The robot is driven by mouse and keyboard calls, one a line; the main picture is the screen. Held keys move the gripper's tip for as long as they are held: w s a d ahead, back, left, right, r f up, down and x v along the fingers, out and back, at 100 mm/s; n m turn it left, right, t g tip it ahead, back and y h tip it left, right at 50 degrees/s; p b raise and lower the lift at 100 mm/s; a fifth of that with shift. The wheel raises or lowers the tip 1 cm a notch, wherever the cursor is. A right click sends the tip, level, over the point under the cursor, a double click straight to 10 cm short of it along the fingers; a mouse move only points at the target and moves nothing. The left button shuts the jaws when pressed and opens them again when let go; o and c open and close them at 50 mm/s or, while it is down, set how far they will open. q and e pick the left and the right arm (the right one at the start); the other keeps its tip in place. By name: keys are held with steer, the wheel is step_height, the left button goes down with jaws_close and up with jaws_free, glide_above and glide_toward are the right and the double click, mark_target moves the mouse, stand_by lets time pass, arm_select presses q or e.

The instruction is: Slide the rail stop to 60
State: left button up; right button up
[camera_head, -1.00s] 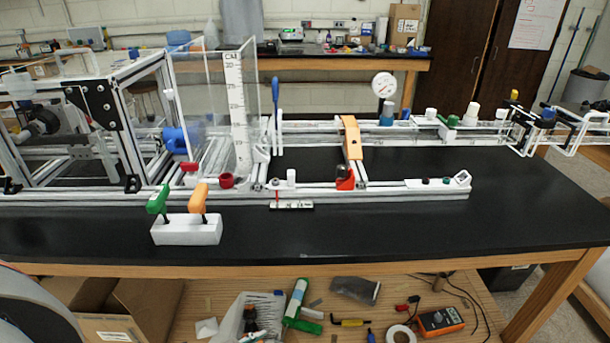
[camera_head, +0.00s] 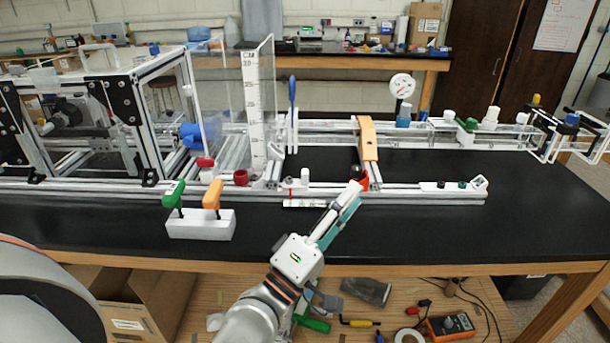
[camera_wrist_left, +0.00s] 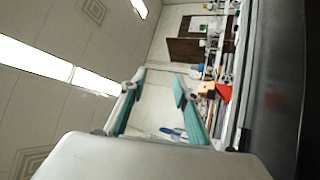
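A red block with a dark knob (camera_head: 364,182), which looks like the rail stop, sits on the front rail (camera_head: 420,197) below the orange crosspiece (camera_head: 368,138). A small white scale with a red pointer (camera_head: 303,203) is on the rail's front side, left of the block; its numbers are too small to read. My left gripper (camera_head: 351,194) is in front of the rail, its tips overlapping the block's left edge in the head view. In the left wrist view its teal-padded fingers (camera_wrist_left: 158,80) are apart and empty, and the red block (camera_wrist_left: 224,92) is right of them. My right gripper is not in view.
A white holder (camera_head: 200,228) with green-handled and orange-handled tools stands on the black bench top, left of my arm. A tall clear panel with a scale (camera_head: 252,110) and a blue upright handle (camera_head: 292,95) rise behind the rail. The bench top to the right is clear.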

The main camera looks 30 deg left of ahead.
mark_target(306, 175)
arm_select(q)
steer(key=w+a+r+n+y, duration=0.1)
steer(key=w+a+n+y, duration=0.1)
steer(key=a+n+y, duration=0.55)
steer(key=w+a+n+y, duration=0.2)
steer(key=n+y, duration=0.3)
steer(key=n, duration=0.6)
steer(key=w+a+f+n+g, duration=0.1)
steer(key=f+n+g, duration=0.1)
steer(key=f+n, duration=0.1)
steer(key=w+a+f+n+g+y, duration=0.1)
steer(key=f+n+g, duration=0.1)
steer(key=n, duration=0.2)
steer(key=w+a+f+n+g, duration=0.1)
steer(key=w+f+n+g, duration=0.1)
steer(key=f+n, duration=0.1)
steer(key=shift+a+f+n+y, duration=0.35)
steer(key=x, duration=0.7)
steer(key=shift+w+a, duration=0.15)
steer(key=shift+w, duration=0.15)
jaws_close()
